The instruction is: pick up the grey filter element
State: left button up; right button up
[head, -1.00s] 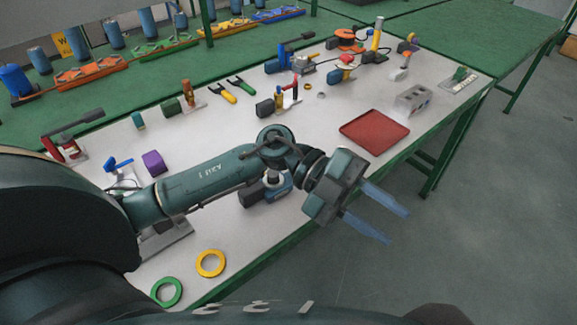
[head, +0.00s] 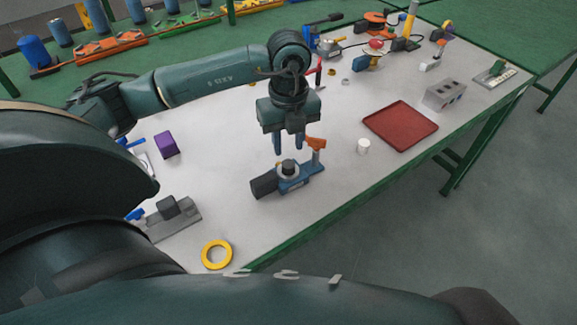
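My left gripper (head: 288,151) points down over the table with its two fingers apart and nothing between them. Directly below the fingertips is a blue housing (head: 295,182) with a dark grey round piece (head: 289,167) on top, a black cylinder at its left and an orange lever (head: 316,143) at its right. A small pale grey-white cylinder (head: 363,146) stands upright to the right of the gripper, apart from it. I cannot tell for certain which of these is the grey filter element. My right gripper is not in view.
A red tray (head: 400,127) lies right of the pale cylinder, with a grey block with holes (head: 444,95) beyond it. A yellow ring (head: 216,254) lies near the front edge. A purple block (head: 166,145) is at left. The white tabletop between them is mostly clear.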

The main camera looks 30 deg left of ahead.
aim_at(288, 163)
pick_arm(q)
notch_tip(288, 163, down, 6)
jog(key=shift+r+p, duration=0.15)
jog(key=shift+p, duration=0.25)
jog(key=c, duration=0.6)
